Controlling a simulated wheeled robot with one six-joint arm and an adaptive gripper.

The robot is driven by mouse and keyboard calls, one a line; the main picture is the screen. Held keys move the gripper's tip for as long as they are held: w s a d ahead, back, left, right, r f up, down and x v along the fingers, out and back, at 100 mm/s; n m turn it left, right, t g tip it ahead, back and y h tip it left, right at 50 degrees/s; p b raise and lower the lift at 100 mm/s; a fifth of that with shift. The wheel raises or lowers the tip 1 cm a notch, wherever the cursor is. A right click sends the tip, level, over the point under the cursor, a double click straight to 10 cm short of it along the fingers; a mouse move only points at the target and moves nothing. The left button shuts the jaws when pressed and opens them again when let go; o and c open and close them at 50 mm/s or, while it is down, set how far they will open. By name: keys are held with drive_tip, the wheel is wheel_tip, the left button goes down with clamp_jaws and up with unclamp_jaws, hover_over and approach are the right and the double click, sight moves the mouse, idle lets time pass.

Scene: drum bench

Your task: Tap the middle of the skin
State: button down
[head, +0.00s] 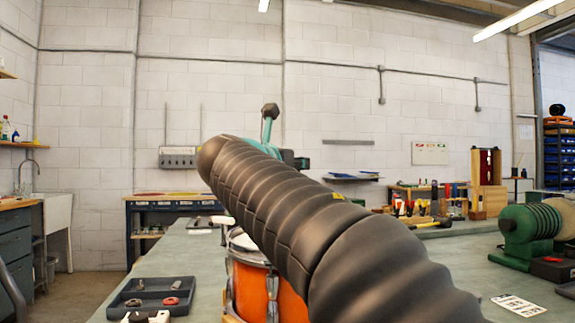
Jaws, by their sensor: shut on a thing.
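An orange drum (262,290) with metal fittings stands on the bench, low in the middle of the head view. My dark ribbed arm crosses in front of it and hides most of its top, so the middle of the skin does not show. A beater (268,125) with a dark head and a teal shaft sticks up beyond the end of my arm, head upward. My gripper (290,158) is mostly hidden behind the arm; it is shut on the beater. The beater head is well above the drum and apart from it.
A dark tray (153,298) with small parts lies left of the drum on the green bench (196,262). A green machine (520,232) and a printed card (518,305) are at the right. A hammer (430,224) and tools lie farther back.

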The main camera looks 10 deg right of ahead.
drive_tip(key=shift+w+d+f, duration=0.1)
drive_tip(key=shift+d, duration=0.05)
drive_tip(key=shift+a+f+b, duration=0.3)
drive_tip(key=shift+f+b, duration=0.5)
drive_tip(key=shift+b, duration=0.3)
wheel_tip(320, 180, down, 4)
drive_tip(key=b, duration=0.3)
drive_tip(key=shift+f, duration=0.15)
wheel_tip(320, 180, up, 6)
drive_tip(key=p, duration=0.6)
drive_tip(key=shift+f, duration=0.4)
drive_tip(key=shift+s, duration=0.2)
idle(0.4)
